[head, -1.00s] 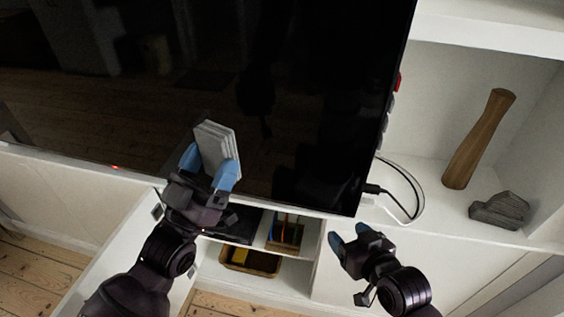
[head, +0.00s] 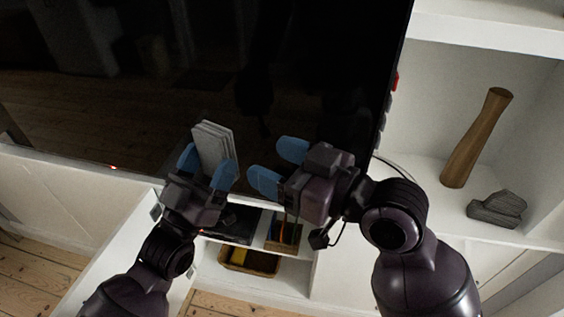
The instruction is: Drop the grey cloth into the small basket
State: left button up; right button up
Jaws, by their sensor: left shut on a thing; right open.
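The grey cloth (head: 217,143) is folded into a flat layered stack. It stands upright between the blue fingers of my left gripper (head: 207,168), which is shut on it in front of the dark TV screen. My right gripper (head: 276,165) is open and empty, its fingers pointing left toward the cloth but apart from it. A low brown basket (head: 275,268) with something yellow inside sits on the lower shelf, below the grippers. A smaller brown container (head: 288,245) with thin upright items is on the shelf above it, partly hidden by my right gripper. I cannot tell which is the small basket.
A large dark TV (head: 320,60) fills the space behind the grippers. A white shelf unit (head: 440,215) on the right holds a wooden vase (head: 474,140) and a grey stone-like object (head: 497,208). A black cable runs beside the TV. Bare floorboards (head: 30,275) show at the lower left.

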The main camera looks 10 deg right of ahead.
aim_at(227, 141)
jog(key=shift+x, duration=5.75)
jog(key=shift+c, duration=0.3)
jog(key=c, duration=0.9)
pick_arm(q)
jog(key=o, duration=1.1)
jog(key=shift+c, duration=0.2)
pick_arm(e)
jog(key=shift+c, duration=0.2)
